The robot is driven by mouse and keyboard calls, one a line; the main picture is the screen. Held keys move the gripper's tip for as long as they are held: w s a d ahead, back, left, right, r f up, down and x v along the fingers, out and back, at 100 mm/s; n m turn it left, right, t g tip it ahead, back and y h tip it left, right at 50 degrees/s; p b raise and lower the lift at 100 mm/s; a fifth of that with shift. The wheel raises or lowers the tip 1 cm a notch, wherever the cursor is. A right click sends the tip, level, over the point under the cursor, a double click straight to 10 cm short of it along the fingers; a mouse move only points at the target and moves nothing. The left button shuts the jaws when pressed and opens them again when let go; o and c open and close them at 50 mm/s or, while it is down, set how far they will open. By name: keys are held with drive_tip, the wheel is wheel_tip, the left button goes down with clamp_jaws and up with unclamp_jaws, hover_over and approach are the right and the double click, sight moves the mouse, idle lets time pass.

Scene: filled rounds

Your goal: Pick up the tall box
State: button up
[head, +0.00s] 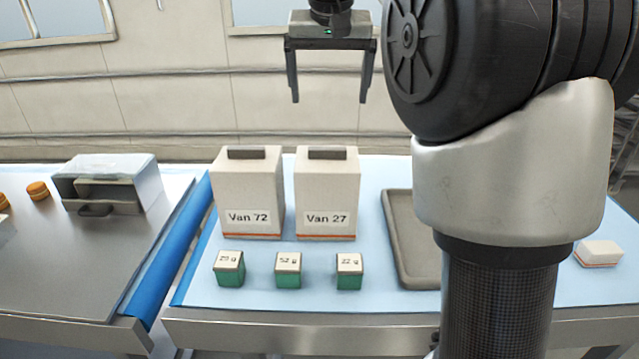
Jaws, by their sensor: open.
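Two tall white boxes of like size stand upright side by side on the blue-covered table. The left one is the box marked Van 72 (247,188), the right one the box marked Van 27 (328,188). Each has a dark strip on top and an orange line near its base. I cannot tell from the picture which one is the tall box. My gripper (327,97) is open and empty, fingers pointing down, above the boxes in the picture and touching neither.
Three small green blocks with white tops (289,270) stand in front of the boxes. A grey tray (392,225) is partly hidden behind my arm. A small white box (598,253) lies at the right. A clear-topped case (105,182) stands on the left table.

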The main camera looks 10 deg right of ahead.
hover_over(327, 149)
drive_tip(key=s, duration=0.2)
wheel_tip(327, 149, down, 10)
drive_tip(key=shift+r, duration=0.2)
drive_tip(key=shift+x, duration=2.65)
drive_tip(key=shift+s+a, duration=0.2)
drive_tip(key=c, duration=1.7)
